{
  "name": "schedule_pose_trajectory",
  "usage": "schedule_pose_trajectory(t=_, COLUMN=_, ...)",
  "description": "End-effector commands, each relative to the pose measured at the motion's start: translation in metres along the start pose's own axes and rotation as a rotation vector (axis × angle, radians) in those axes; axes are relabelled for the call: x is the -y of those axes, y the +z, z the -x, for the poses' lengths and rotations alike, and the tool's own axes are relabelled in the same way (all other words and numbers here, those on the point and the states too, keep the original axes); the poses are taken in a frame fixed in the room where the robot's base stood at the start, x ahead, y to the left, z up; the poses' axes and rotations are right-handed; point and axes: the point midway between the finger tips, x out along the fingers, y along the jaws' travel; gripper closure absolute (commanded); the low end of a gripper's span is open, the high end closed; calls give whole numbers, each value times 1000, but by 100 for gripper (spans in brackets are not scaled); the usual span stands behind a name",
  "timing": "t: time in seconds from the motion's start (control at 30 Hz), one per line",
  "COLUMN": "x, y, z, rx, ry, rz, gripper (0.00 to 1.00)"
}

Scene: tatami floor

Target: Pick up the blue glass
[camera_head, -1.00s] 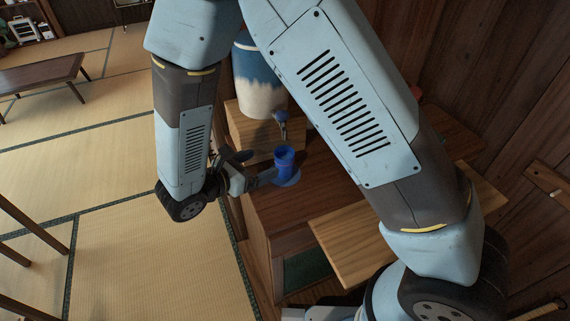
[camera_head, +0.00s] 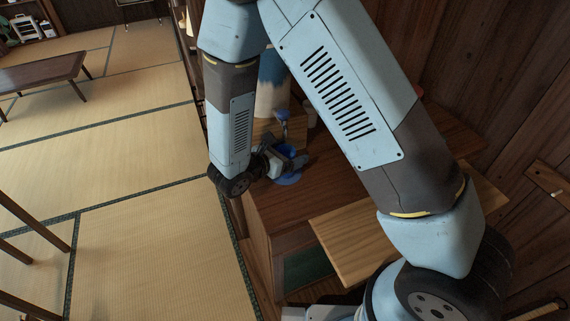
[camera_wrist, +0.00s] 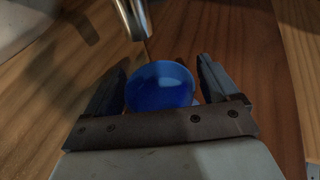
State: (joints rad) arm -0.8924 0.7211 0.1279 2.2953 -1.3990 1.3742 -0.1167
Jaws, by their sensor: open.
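The blue glass (camera_wrist: 160,88) stands between the two dark fingers of my gripper (camera_wrist: 161,70) in the wrist view, with its round rim facing the camera. The fingers are open, one on each side of it, and a narrow gap seems to show on the right. In the head view the glass (camera_head: 286,150) is partly hidden by my gripper (camera_head: 284,162). A blue round base or saucer (camera_head: 289,180) shows below it on the wooden cabinet top.
A metallic spout-like thing (camera_wrist: 134,18) is close beyond the glass. A blue and cream vessel (camera_head: 271,85) stands behind on a wooden block. The cabinet top (camera_head: 310,195) is clear to the right, with a lighter board (camera_head: 350,245) nearer. Wood walls close the right side.

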Motion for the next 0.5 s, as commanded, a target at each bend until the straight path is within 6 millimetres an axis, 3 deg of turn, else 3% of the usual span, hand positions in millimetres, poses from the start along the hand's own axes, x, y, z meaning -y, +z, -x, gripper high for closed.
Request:
schedule_pose_trajectory(t=0.27, x=0, y=0, z=-4, rx=0, ry=1, rz=0, gripper=12)
schedule_pose_trajectory(t=0.5, x=0, y=0, z=-4, rx=0, ry=1, rz=0, gripper=33)
